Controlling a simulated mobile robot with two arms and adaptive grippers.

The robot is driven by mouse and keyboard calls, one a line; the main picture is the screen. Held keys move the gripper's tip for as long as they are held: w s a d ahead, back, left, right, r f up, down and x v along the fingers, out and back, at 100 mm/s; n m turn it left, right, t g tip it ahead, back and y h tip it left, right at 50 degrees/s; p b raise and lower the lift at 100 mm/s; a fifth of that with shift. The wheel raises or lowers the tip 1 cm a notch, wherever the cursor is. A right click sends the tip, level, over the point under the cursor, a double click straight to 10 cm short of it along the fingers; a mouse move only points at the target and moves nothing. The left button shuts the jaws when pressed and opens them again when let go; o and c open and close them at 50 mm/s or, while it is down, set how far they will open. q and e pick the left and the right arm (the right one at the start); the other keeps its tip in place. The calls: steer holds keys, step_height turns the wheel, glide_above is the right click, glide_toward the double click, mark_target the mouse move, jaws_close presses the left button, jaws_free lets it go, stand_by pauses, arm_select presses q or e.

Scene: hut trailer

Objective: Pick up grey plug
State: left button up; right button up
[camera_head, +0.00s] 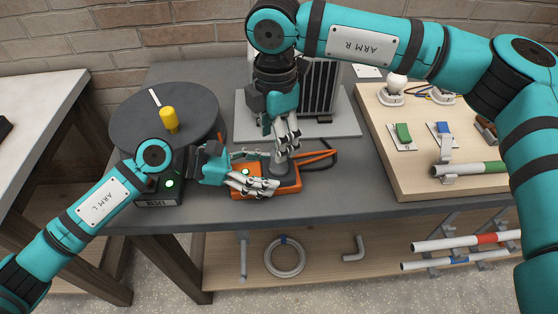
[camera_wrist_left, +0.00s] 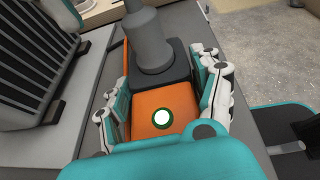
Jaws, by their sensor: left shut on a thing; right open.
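A grey plug (camera_head: 281,169) stands upright in the dark socket on top of an orange box (camera_head: 268,193) near the bench's front edge. In the left wrist view the plug (camera_wrist_left: 150,45) rises from the dark base at the far end of the orange box (camera_wrist_left: 150,121). My left gripper (camera_head: 266,171) is shut on the orange box, with its fingers along both sides. My right gripper (camera_head: 286,145) is open, pointing down at the plug's upper part from above. Its fingers partly hide the plug, and I cannot tell whether they touch it.
A black-finned panel (camera_head: 318,90) on a grey plate stands behind. A round dark turntable (camera_head: 125,128) with a yellow knob (camera_head: 169,120) is at the left. A wooden board (camera_head: 415,180) with switches and a tube is at the right.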

arm_select(q)
steer(key=shift+s+a+f, duration=0.1)
steer(key=shift+f, duration=0.25)
arm_select(e)
steer(key=f, duration=0.5)
steer(key=shift+s+d+f, duration=0.2)
steer(key=shift+s+d, duration=0.05)
steer(key=shift+s, duration=0.05)
jaws_close()
step_height(320, 180, up, 17)
stand_by(1.9)
stand_by(0.3)
arm_select(q)
steer(key=o, duration=1.3)
steer(key=shift+o, duration=1.1)
steer(key=shift+r, duration=0.1)
